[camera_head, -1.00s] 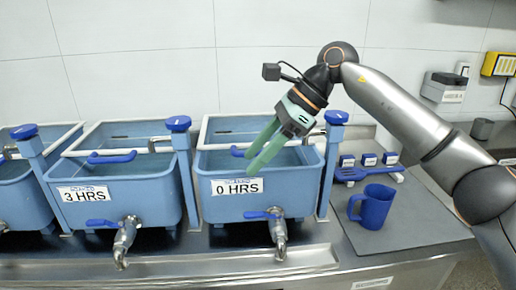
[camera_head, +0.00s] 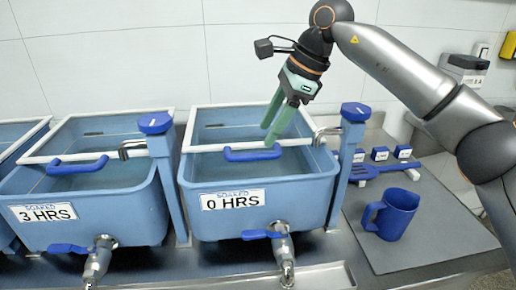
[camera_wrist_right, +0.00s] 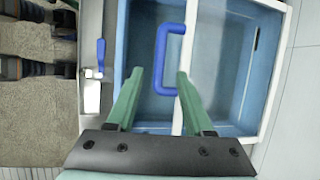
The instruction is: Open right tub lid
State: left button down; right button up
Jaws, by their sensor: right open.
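The right tub (camera_head: 255,195) is blue and labelled "0 HRS". Its clear lid has a white frame (camera_head: 222,108) and a blue handle (camera_head: 252,154) along the front edge, and it looks shut. My right gripper (camera_head: 272,135) is open, with green fingers pointing down over the tub near the handle's right end. In the right wrist view, the handle (camera_wrist_right: 158,58) lies ahead of the two fingers (camera_wrist_right: 158,84), roughly in line with the gap between them. I cannot tell whether a finger touches it. My left gripper is not in view.
A similar "3 HRS" tub (camera_head: 90,205) stands to the left. A blue-capped post (camera_head: 348,165) rises at the right tub's right side. A blue jug (camera_head: 392,213) stands on a grey mat (camera_head: 440,225) further right. A tap (camera_head: 280,245) sticks out in front.

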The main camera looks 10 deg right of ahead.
aim_at(255, 154)
jog(key=x, duration=0.6)
jog(key=shift+f, duration=0.1)
jog(key=shift+c, duration=0.2)
grip_shut()
dwell(1.1)
